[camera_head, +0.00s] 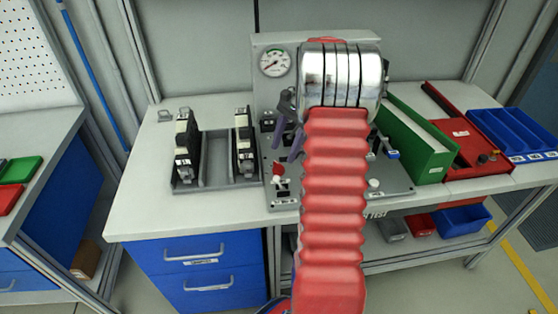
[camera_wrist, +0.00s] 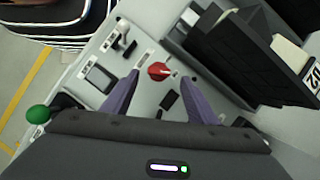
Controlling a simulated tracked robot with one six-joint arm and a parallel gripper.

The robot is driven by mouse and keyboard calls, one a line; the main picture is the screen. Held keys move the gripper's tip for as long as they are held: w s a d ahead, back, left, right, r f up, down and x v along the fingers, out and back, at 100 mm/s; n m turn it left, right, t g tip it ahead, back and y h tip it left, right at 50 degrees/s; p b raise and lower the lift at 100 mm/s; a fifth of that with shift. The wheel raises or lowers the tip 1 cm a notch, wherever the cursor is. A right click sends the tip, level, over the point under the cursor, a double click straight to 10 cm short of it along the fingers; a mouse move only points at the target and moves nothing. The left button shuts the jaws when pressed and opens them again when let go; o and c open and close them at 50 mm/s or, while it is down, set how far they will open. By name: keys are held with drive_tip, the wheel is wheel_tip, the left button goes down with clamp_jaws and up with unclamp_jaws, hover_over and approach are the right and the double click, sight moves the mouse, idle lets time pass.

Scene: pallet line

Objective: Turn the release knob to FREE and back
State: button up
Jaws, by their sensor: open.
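The red release knob (camera_wrist: 158,71) sits on a grey panel in the wrist view, with a white mark on its right side. It also shows in the head view (camera_head: 277,168), low on the left of the panel (camera_head: 398,184). My gripper (camera_wrist: 160,77) is open and empty, with its two purple fingers on either side of the knob in the wrist view. In the head view my gripper (camera_head: 287,143) hangs above the knob, with a gap. Small labels by the knob are too small to read.
A round gauge (camera_head: 274,63) is behind. A green box (camera_head: 412,143), a red tray (camera_head: 465,145) and a blue tray (camera_head: 515,137) are at the right. A green button (camera_wrist: 38,114) shows in the wrist view.

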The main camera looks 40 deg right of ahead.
sight(278, 163)
drive_tip(key=x, duration=0.4)
drive_tip(key=shift+a+f, duration=0.1)
drive_tip(key=shift+f, duration=0.3)
drive_tip(key=shift+c, duration=0.4)
drive_tip(key=c, duration=0.9)
drive_tip(key=shift+a, duration=0.2)
drive_tip(key=shift+c, duration=0.4)
drive_tip(key=shift+w+d, duration=0.1)
drive_tip(key=shift+d, duration=0.05)
